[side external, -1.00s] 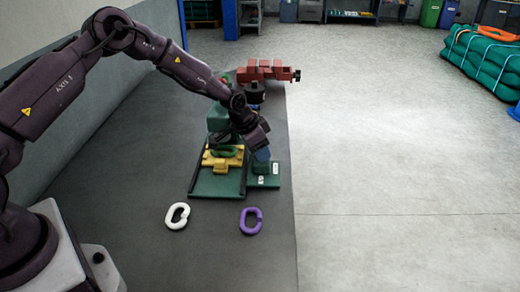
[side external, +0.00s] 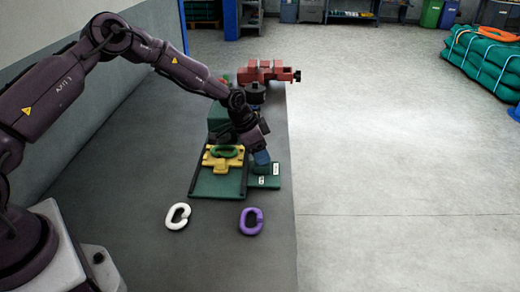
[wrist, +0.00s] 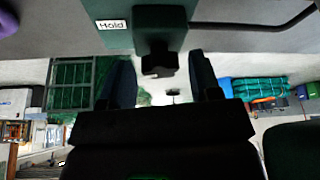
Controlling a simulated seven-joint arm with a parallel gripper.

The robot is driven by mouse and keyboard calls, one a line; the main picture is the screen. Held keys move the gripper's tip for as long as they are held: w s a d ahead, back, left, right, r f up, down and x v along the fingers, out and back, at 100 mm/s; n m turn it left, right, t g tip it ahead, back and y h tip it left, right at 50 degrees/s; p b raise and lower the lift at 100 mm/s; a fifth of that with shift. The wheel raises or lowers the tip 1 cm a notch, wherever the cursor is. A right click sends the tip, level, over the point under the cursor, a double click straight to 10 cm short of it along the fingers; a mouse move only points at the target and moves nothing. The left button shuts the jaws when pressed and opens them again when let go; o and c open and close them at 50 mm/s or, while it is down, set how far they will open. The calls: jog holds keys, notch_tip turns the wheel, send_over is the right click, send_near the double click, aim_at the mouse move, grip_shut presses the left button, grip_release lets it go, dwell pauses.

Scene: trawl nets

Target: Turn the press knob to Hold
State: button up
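The green press (side external: 218,186) stands on the dark bench, with a yellow block (side external: 222,163) and a green link (side external: 226,151) on it. Its small green side block (side external: 264,183) carries white labels; in the wrist view one label (wrist: 111,24) reads "Hold". The dark knob (wrist: 160,58) shows in the wrist view, projecting from the green block. My gripper (wrist: 163,82) is open, with one blue finger on each side of the knob and gaps visible. In the side view my gripper (side external: 262,158) is low over the side block and hides the knob.
A white link (side external: 178,216) and a purple link (side external: 251,221) lie on the bench in front of the press. A red vise-like fixture (side external: 265,71) stands behind it. The bench's right edge is close to the side block.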

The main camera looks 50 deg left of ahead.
jog(key=v, duration=0.7)
jog(key=shift+r, duration=0.25)
